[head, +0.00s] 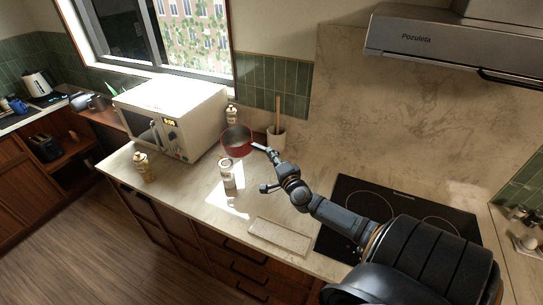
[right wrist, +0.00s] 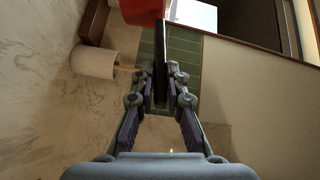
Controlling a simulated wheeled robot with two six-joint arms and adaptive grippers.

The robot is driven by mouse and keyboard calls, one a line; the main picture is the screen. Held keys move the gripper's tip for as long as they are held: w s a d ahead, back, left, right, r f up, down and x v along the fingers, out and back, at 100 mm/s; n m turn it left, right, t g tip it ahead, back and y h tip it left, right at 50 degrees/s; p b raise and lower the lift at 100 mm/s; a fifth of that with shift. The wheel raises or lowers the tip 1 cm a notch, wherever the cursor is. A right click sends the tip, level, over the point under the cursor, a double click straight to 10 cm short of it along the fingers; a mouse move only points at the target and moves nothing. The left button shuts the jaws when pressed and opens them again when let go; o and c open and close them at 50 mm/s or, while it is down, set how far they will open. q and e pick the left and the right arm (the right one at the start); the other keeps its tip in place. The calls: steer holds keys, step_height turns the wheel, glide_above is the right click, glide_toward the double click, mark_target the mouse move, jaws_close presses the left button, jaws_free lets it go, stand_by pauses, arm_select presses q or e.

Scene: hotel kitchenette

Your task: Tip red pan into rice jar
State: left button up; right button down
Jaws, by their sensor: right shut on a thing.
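The red pan (head: 237,150) is in the air over the counter, its grey inside facing up toward the head camera. My right gripper (head: 268,157) is shut on the pan's handle. In the right wrist view the dark handle (right wrist: 160,58) runs between the fingers (right wrist: 160,92), and part of the red pan (right wrist: 142,9) shows at the top edge. A pale jar with a label, probably the rice jar (head: 228,177), stands upright on the counter just below the pan in the head view. I cannot tell what the pan holds. My left gripper is not in view.
A white microwave (head: 172,115) stands left of the pan. A crock with a wooden utensil (head: 276,137) stands close on the right. Bottles stand in front of the microwave (head: 143,168) and behind the pan (head: 232,116). A flat board (head: 280,237) lies near the hob (head: 350,200).

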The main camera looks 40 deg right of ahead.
steer(key=a+f+n+t+y+b, duration=0.1)
steer(key=a+n+y+b, duration=0.3)
steer(key=n, duration=1.1)
steer(key=s+a+f+n+t+y+b, duration=0.1)
steer(key=a+n+t+y+b, duration=0.2)
steer(key=n+y+b, duration=0.6)
steer(key=a+n+b, duration=0.1)
steer(key=n+b, duration=0.5)
steer(key=shift+s+a+f+y, duration=0.15)
steer(key=shift+s+f+y, duration=0.15)
steer(key=shift+y, duration=0.1)
stand_by(0.6)
stand_by(0.7)
